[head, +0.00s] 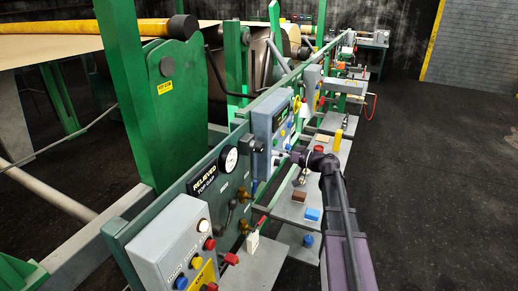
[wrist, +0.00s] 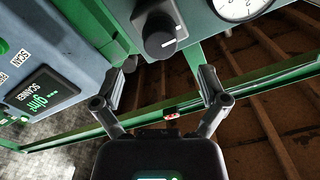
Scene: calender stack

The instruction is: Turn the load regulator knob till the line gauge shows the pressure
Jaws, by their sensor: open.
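A black round knob (wrist: 160,38) with a white pointer line sits at the top middle of the wrist view, on a grey block fixed to the green rail. In the head view the knob (head: 257,147) is small and dark, just left of my gripper. A white dial gauge (wrist: 238,8) is cut off at the top of the wrist view. In the head view the gauge (head: 230,160) stands left of the knob; its reading is too small to tell. My gripper (wrist: 161,80) is open and empty, its fingertips below the knob and apart from it. It also shows in the head view (head: 297,155).
A grey scanner box (wrist: 45,75) with a lit green display is left of my gripper. A grey control box (head: 180,245) with buttons stands in the front. Shelves (head: 300,205) with small blocks lie below the rail (head: 205,175). The dark floor (head: 435,180) at right is clear.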

